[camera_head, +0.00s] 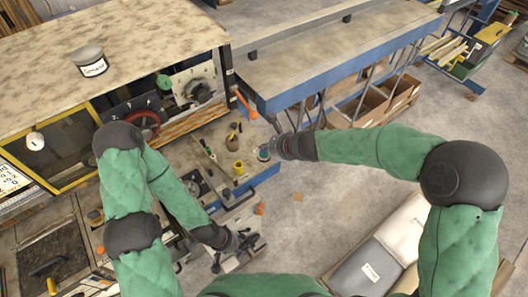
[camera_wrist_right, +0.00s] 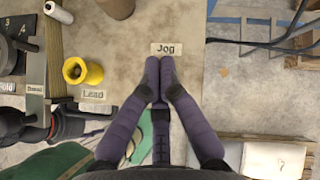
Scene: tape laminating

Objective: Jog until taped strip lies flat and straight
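My right gripper (camera_head: 268,151) is over the right edge of the machine's bench. In the right wrist view its two fingers (camera_wrist_right: 160,72) are together, with nothing visible between them. Their tips are just below a label reading "Jog" (camera_wrist_right: 166,49); whatever lies under the tips is hidden. A small round greenish part (camera_head: 263,155) shows by the tips in the head view. My left gripper (camera_head: 238,258) is low over the front of the bench, with its fingers apart and nothing visible between them. I cannot make out the taped strip.
A yellow ring-shaped part (camera_wrist_right: 82,71) stands by a label reading "Lead" (camera_wrist_right: 94,94); it also shows in the head view (camera_head: 238,168). A blue-framed table (camera_head: 330,50) stands behind.

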